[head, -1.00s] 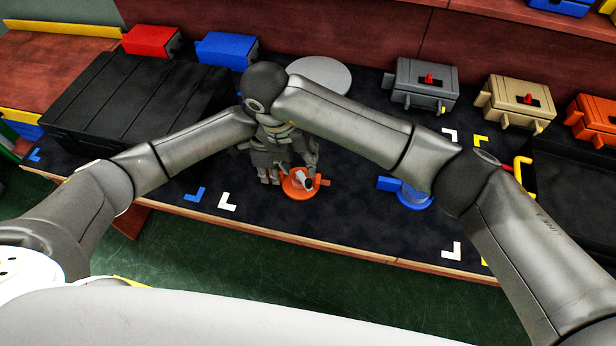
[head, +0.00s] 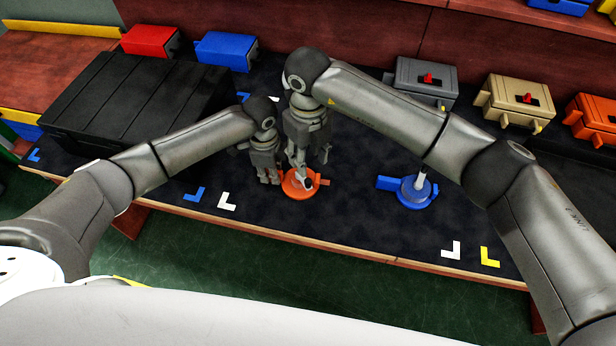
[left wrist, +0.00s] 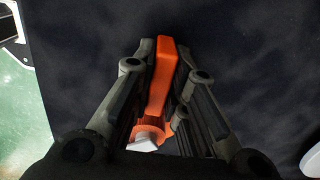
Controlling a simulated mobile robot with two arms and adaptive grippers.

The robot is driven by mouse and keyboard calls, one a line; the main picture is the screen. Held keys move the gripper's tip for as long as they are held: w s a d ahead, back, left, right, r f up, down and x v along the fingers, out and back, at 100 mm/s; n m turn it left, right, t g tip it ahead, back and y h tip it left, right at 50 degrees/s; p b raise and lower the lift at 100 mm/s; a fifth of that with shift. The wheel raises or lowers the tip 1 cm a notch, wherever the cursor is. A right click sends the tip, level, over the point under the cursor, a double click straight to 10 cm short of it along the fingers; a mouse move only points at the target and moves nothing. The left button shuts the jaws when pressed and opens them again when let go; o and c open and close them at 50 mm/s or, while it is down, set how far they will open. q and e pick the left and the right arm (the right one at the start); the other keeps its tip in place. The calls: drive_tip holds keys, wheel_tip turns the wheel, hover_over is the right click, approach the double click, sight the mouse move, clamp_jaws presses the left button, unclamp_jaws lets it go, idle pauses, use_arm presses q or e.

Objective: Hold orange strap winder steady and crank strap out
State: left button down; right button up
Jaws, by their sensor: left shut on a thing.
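The orange strap winder (head: 292,188) sits flat on the dark mat near the table's front edge, with a short orange tab to its right and a whitish crank (head: 307,184) on top. My left gripper (head: 268,178) is at its left side, low on the mat. In the left wrist view its fingers are shut on the winder's long orange arm (left wrist: 162,75); part of the round body and the pale crank (left wrist: 145,138) show below. My right gripper (head: 312,162) points down just above the winder, close to the crank, with its fingers apart. Contact with the crank is unclear.
A blue strap winder (head: 412,191) with a grey crank stands to the right. A large black case (head: 130,95) is at the left. Red, blue, grey, tan and orange boxes line the back. White, blue and yellow corner marks lie on the mat, whose front middle is clear.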

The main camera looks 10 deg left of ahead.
sight(308, 181)
wheel_tip(308, 181, down, 10)
drive_tip(key=shift+r, duration=0.2)
drive_tip(key=shift+c, duration=0.3)
clamp_jaws()
